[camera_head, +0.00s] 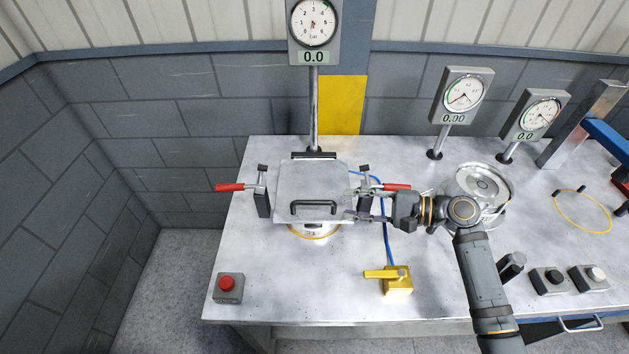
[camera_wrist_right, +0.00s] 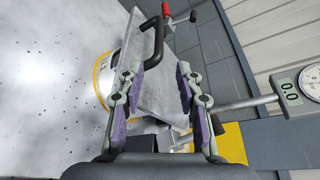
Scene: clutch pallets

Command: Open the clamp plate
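The clamp plate (camera_head: 305,180) is a square grey metal plate with a dark handle (camera_head: 313,207) along its front edge. It lies over a round part with a yellow ring (camera_head: 315,232). My right gripper (camera_head: 360,206) is at the plate's right edge. In the right wrist view, its fingers (camera_wrist_right: 160,70) are apart with the plate's edge (camera_wrist_right: 155,98) showing between them; I cannot tell whether they touch it. The handle (camera_wrist_right: 152,38) shows just beyond the fingertips there. A toggle clamp with a red handle stands at the left (camera_head: 230,187) and another at the right (camera_head: 396,187). My left gripper is out of view.
A post with a gauge (camera_head: 313,58) stands behind the plate. A yellow valve (camera_head: 396,282) with a blue hose and a red button (camera_head: 227,286) are at the front of the table. A clear round vessel (camera_head: 484,184) is right of my gripper.

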